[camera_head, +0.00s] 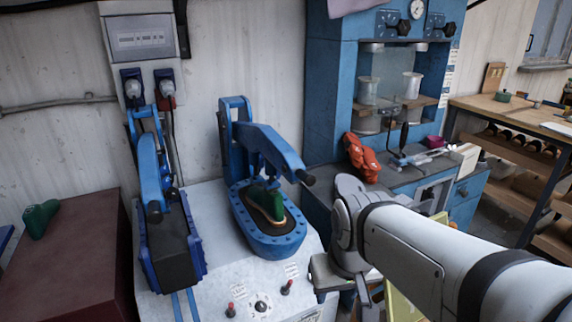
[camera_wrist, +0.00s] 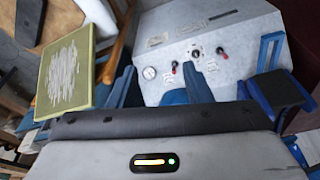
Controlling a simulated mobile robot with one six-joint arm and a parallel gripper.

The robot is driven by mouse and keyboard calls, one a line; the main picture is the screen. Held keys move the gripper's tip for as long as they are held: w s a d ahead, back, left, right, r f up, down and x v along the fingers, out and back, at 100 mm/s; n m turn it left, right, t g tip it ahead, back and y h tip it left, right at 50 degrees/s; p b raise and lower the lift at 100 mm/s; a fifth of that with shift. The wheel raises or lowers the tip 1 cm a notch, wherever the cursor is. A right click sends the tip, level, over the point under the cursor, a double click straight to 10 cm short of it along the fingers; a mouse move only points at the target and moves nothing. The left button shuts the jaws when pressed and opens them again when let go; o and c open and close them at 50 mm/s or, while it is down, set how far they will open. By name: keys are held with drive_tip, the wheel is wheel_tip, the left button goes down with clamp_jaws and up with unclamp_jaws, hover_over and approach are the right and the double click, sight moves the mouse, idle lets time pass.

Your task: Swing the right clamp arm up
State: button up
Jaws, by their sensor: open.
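The right clamp arm (camera_head: 268,148) is blue with a dark handle end (camera_head: 306,179). It reaches forward and down from its post over an oval blue base (camera_head: 272,243). A green shoe form (camera_head: 268,203) with a tan sole edge stands on that base, under the arm. My gripper (camera_head: 345,288) hangs to the right of the machine's grey top, apart from the clamp arm and lower than its handle. In the wrist view its two blue fingers (camera_wrist: 160,88) stand apart with nothing held between them. The clamp arm cannot be made out there.
The left clamp (camera_head: 150,175) has a dark block (camera_head: 168,254) below it. Red-topped levers (camera_head: 287,287) and a gauge stand on the front panel. A green-framed board (camera_wrist: 97,72) shows beside my gripper.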

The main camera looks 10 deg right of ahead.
sight(309, 174)
drive_tip(key=w+r+n+t, duration=0.1)
drive_tip(key=w+r+n, duration=0.1)
drive_tip(key=w+r, duration=0.75)
drive_tip(key=w+r+n+t, duration=0.1)
drive_tip(key=w+r+n, duration=0.1)
drive_tip(key=w+r, duration=0.75)
drive_tip(key=x, duration=0.3)
drive_tip(key=w+x, duration=0.1)
drive_tip(key=x, duration=0.7)
drive_tip(key=shift+w+a+r, duration=0.2)
drive_tip(key=shift+w, duration=0.1)
drive_tip(key=shift+c, duration=0.4)
clamp_jaws()
